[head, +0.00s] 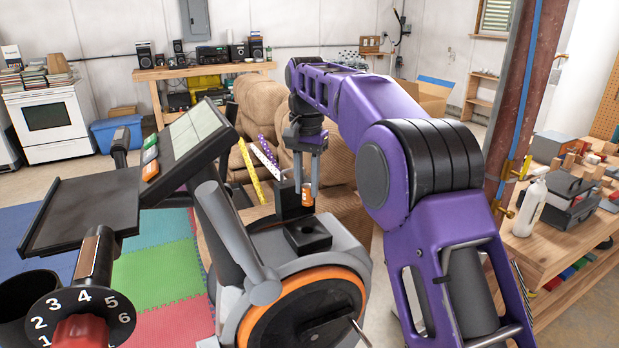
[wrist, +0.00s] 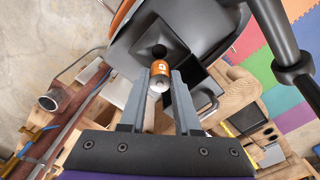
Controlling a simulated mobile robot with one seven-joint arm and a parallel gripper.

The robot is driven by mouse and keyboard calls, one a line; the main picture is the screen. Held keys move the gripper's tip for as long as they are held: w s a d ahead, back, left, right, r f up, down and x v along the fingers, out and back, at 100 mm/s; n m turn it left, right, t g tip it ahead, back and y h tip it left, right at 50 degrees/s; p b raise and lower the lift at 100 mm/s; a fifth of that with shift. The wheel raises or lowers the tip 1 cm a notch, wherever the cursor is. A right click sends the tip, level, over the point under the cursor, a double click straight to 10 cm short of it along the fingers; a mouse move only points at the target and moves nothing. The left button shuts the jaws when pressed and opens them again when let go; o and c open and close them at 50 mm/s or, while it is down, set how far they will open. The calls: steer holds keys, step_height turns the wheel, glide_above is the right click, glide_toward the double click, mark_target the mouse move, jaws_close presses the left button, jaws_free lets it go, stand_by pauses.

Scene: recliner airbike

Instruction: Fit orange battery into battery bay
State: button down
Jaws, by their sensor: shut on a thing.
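The orange battery (head: 308,195) is upright between the fingers of my gripper (head: 306,184), which is shut on it. In the wrist view the battery (wrist: 158,71) shows its orange side and a silver end between the fingertips of my gripper (wrist: 159,82). A black block with a dark recess, seemingly the battery bay (head: 307,237), sits on top of the airbike's grey body, below and in front of the battery in the head view. In the wrist view the bay (wrist: 146,37) lies just beyond the battery, which partly covers it. The battery appears to be outside the recess.
A taller black box (head: 289,201) stands just behind the bay. The bike's grey handle arm (head: 236,237) and console (head: 190,138) rise to the left. A brown recliner (head: 262,110) is behind. A workbench with tools (head: 545,215) stands at right.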

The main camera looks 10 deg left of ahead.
mark_target(306, 205)
steer(key=shift+s, duration=0.25)
steer(key=shift+f+b, duration=1.6)
steer(key=shift+f, duration=1.3)
steer(key=shift+p, duration=1.2)
steer(key=shift+f+b, duration=0.6)
steer(key=shift+f, duration=1.05)
steer(key=c, duration=0.5)
jaws_free()
steer(key=shift+c, duration=0.2)
